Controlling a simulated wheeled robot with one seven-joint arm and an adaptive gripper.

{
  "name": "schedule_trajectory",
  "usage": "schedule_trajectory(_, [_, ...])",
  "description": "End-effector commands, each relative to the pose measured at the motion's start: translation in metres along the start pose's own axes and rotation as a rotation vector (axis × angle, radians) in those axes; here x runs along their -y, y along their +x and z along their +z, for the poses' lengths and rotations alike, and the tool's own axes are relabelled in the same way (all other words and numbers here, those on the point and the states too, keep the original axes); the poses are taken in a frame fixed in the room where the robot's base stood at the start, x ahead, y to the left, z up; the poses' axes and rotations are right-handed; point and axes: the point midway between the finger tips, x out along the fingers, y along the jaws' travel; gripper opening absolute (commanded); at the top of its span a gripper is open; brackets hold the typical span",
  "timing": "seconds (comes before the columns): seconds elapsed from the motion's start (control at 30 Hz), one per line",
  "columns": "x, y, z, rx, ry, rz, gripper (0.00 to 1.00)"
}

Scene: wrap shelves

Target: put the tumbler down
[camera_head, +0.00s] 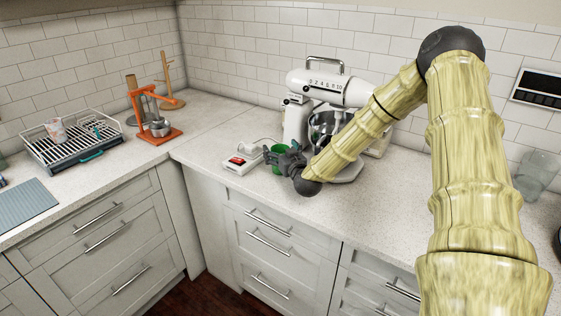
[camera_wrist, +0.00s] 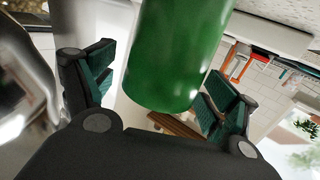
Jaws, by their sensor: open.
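A green tumbler (camera_head: 276,168) is at the counter by the stand mixer, partly hidden by my gripper (camera_head: 271,154). It looks upright on the counter, though its base is hard to make out. In the wrist view the tumbler (camera_wrist: 178,55) fills the space between my two fingers (camera_wrist: 158,88). The fingers are open, one on each side. A gap shows between the left finger and the tumbler; the right finger is close to it, and I cannot tell if it touches.
A white stand mixer (camera_head: 330,90) with a metal bowl stands just right of my gripper. A small white box with red (camera_head: 241,164) lies close on the left. An orange press (camera_head: 154,130) and a dish rack (camera_head: 75,150) are further left. The front counter strip is clear.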

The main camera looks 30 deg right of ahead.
Motion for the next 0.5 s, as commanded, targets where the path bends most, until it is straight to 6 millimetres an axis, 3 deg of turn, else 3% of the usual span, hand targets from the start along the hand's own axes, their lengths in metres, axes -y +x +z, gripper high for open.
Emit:
schedule_trajectory(0.2, [0.0001,0.0007,0.0002,0.000,0.000,0.000,0.87])
schedule_trajectory(0.5, [0.0001,0.0005,0.0000,0.000,0.000,0.000,0.34])
